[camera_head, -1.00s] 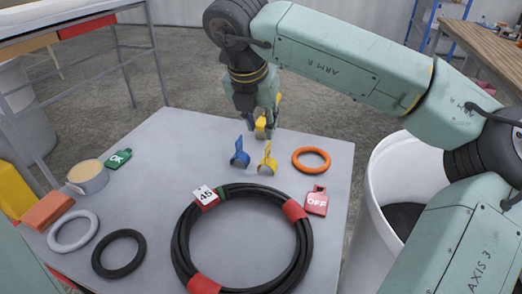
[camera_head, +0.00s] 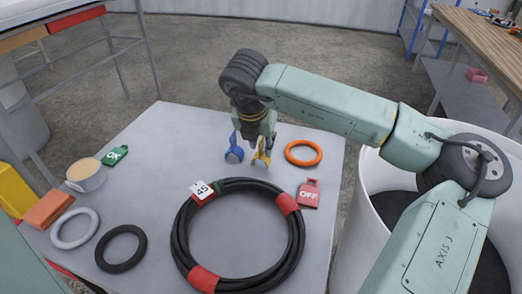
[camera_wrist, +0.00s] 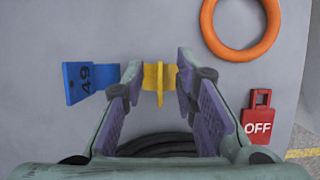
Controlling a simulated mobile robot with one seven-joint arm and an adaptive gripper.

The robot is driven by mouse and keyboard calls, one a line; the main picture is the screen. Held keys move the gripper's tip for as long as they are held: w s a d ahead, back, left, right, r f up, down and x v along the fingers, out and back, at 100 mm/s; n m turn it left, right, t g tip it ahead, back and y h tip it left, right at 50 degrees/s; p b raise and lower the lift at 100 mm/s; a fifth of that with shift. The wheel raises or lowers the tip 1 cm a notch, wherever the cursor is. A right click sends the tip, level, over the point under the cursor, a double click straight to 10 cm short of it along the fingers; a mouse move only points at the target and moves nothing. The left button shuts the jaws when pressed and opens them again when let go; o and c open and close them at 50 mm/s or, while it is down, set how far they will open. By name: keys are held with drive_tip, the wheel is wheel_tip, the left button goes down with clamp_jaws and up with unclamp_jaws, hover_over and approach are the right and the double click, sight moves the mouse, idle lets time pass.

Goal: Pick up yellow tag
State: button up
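The yellow tag (camera_wrist: 160,77) stands between the fingertips of my gripper (camera_wrist: 160,80) in the wrist view. It also shows at the fingertips in the head view (camera_head: 262,158), partly hidden by the fingers. My gripper (camera_head: 257,150) points down at the table and is open. A gap shows on the left of the tag; on the right, the finger is very close and I cannot tell whether it touches.
An orange ring (camera_head: 303,153) and a red OFF tag (camera_head: 309,193) lie to the right. A coiled black hose (camera_head: 180,230) lies in front. A white bin (camera_head: 352,215) stands right of the table (camera_head: 140,200).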

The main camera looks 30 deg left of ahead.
drive_tip(key=shift+c, duration=0.6)
clamp_jaws()
drive_tip(key=shift+r, duration=0.15)
wheel_tip(320, 180, up, 10)
drive_tip(key=shift+f+b, duration=0.1)
drive_tip(key=shift+b, duration=0.95)
